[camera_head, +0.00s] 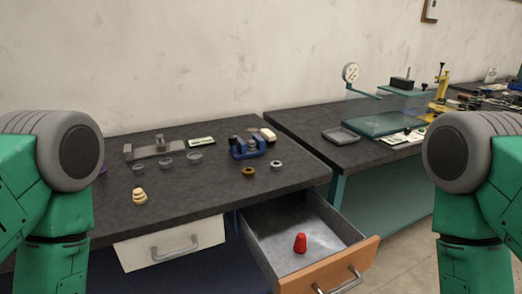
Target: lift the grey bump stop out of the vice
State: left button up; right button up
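A small blue vice (244,150) stands on the dark workbench left of centre. Something grey (251,143) shows between its jaws; it is too small to tell its shape or how tightly it is held. Only green upper parts of my two arms show, at the left and right picture edges. Neither of my grippers is in view.
A brown ring (248,172), a grey ring (276,165), several small cups and a cream stepped piece (139,196) lie near the vice. The front bench middle is clear.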

aim_at(252, 147)
jog(key=l+z, duration=0.15)
jog(key=z, duration=1.65)
jog(key=i+l, duration=0.1)
jog(key=i, duration=0.4)
jog(key=i+l, duration=0.15)
jog(key=i, duration=0.35)
jog(key=i+l, duration=0.1)
jog(key=i, duration=0.4)
jog(key=i+j+u, duration=0.15)
jog(key=i+u, duration=0.45)
jog(key=u, duration=0.15)
jog(key=i+u, duration=0.4)
jog(key=i+l+u, duration=0.15)
jog(key=u, duration=0.2)
jog(key=i, duration=0.05)
